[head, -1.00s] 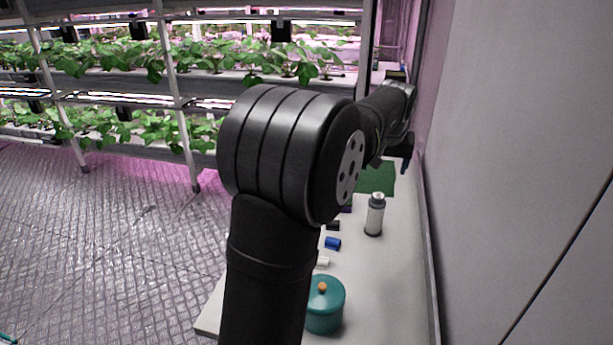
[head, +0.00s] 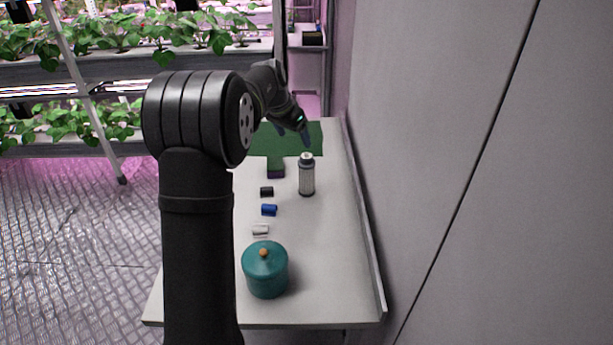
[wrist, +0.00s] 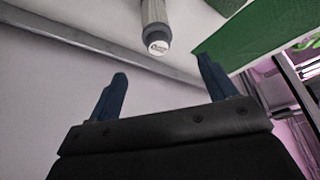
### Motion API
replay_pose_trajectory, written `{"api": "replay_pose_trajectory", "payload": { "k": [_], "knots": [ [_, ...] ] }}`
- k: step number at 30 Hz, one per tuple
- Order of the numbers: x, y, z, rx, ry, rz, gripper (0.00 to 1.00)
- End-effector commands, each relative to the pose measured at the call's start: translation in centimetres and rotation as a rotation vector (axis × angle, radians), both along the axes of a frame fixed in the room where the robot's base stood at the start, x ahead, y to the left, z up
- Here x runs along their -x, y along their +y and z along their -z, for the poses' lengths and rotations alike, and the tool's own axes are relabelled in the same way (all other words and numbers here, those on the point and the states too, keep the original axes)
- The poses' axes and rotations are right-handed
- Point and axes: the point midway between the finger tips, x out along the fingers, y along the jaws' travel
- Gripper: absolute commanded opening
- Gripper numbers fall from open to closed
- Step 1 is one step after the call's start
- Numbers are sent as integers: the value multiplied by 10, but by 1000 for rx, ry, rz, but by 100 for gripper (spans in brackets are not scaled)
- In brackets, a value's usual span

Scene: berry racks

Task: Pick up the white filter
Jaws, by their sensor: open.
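An upright pale canister (head: 306,178) with a dark collar and a light cap stands on the table (head: 325,265); it looks like the white filter. In the wrist view the canister (wrist: 155,14) is at the top centre, beyond the fingertips and apart from them. A small white cylinder (head: 260,230) also lies on the table, nearer the front. My gripper (head: 293,135) is above the table's far part, behind the canister and over the green mat's area. In the wrist view my gripper (wrist: 163,85) has its two blue fingers spread, with nothing between them.
A blue cylinder (head: 269,210), a black cylinder (head: 266,191) and a dark purple block (head: 275,173) lie left of the canister. A teal lidded pot (head: 265,275) stands at the front. A wall borders the right.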

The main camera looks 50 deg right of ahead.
Motion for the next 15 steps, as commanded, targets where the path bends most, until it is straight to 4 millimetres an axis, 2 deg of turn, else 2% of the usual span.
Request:
{"api": "replay_pose_trajectory", "payload": {
  "k": [1,9,15],
  "knots": [
    [0,-4,12,-4,4,0,77],
    [-1,-27,66,-4,3,0,77],
    [-3,-36,89,-3,1,-2,77]
  ]
}}
